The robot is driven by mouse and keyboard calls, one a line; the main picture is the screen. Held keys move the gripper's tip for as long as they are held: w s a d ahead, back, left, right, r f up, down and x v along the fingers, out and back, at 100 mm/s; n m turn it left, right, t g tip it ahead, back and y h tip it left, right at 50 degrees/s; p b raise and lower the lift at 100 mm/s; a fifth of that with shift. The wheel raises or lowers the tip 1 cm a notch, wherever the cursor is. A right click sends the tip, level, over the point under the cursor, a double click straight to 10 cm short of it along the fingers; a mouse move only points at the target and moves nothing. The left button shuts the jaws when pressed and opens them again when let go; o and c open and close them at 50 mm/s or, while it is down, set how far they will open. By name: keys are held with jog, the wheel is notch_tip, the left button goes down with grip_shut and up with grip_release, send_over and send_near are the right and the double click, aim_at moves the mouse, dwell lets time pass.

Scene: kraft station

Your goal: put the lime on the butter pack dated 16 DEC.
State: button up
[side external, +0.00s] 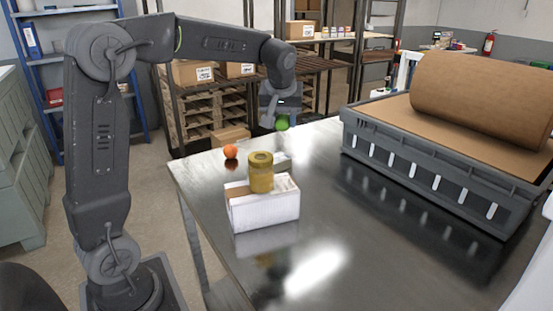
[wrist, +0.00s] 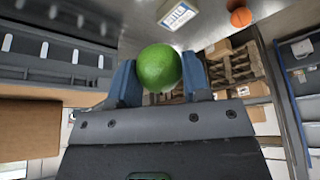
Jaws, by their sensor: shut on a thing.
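The green lime (side external: 282,123) is held in my gripper (side external: 276,117), above the far edge of the steel table. In the wrist view the lime (wrist: 159,68) sits between the two blue-grey fingers of my gripper (wrist: 160,80), which are shut on it. A small pale pack with a printed label (wrist: 180,14) lies on the table at the top of the wrist view, apart from the lime. A pale flat shape (side external: 281,158) behind the yellow roll in the side view looks like this pack, partly hidden. I cannot read any date.
An orange ball (side external: 230,151) lies near the table's far left edge. A white box (side external: 264,212) stands nearer, with a yellow roll (side external: 261,173) on it. A grey crate (side external: 430,170) with a large brown paper roll (side external: 485,92) fills the right. The table's front middle is clear.

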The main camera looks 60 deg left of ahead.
jog(key=s+a+m, duration=0.1)
jog(key=s+a, duration=0.2)
jog(key=a, duration=1.7)
send_over(277, 156)
jog(key=s+d, duration=0.1)
notch_tip(277, 156, down, 12)
jog(key=shift+d+r, duration=0.1)
jog(key=shift+f, duration=2)
jog(key=shift+f, duration=0.1)
jog(key=o, duration=0.9)
